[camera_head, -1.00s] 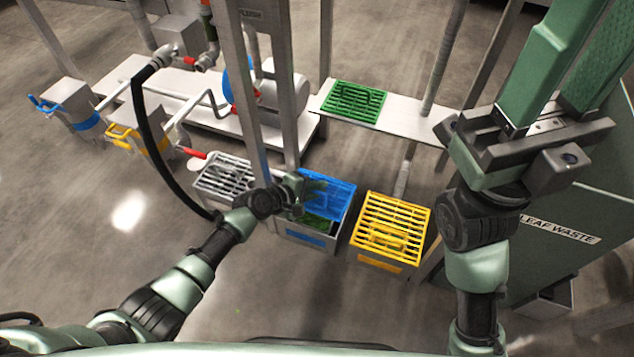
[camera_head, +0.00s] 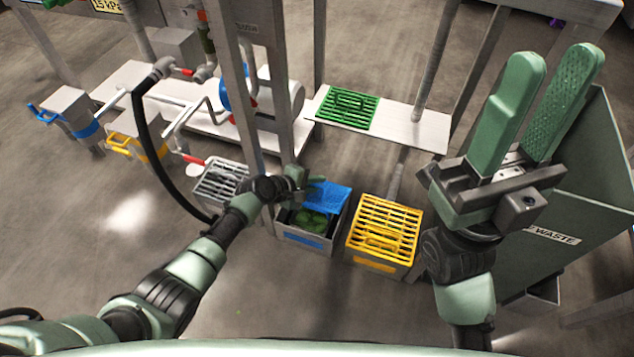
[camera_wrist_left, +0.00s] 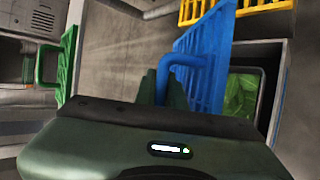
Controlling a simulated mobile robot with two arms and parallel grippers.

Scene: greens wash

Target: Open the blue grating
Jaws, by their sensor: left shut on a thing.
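The blue grating (camera_head: 328,197) is tilted up above its grey bin (camera_head: 304,238), which has a blue label on the front. Green leaves (camera_head: 311,219) show inside the uncovered part of the bin. My left gripper (camera_head: 303,183) is at the grating's left side, shut on its handle. In the left wrist view the blue grating (camera_wrist_left: 206,62) stands steeply beside the bin opening, and its blue handle (camera_wrist_left: 180,66) is at the fingers, which are partly hidden. My right gripper (camera_head: 534,105) is raised at the right, its two fingers apart and empty.
A bin with a yellow grating (camera_head: 385,225) stands right of the blue one. A grey grating (camera_head: 220,181) is at the left, behind my left arm. A green grating (camera_head: 347,107) lies on the shelf behind. Steel posts (camera_head: 236,80) rise close to my left gripper. A green leaf-waste container (camera_head: 575,210) is at the right.

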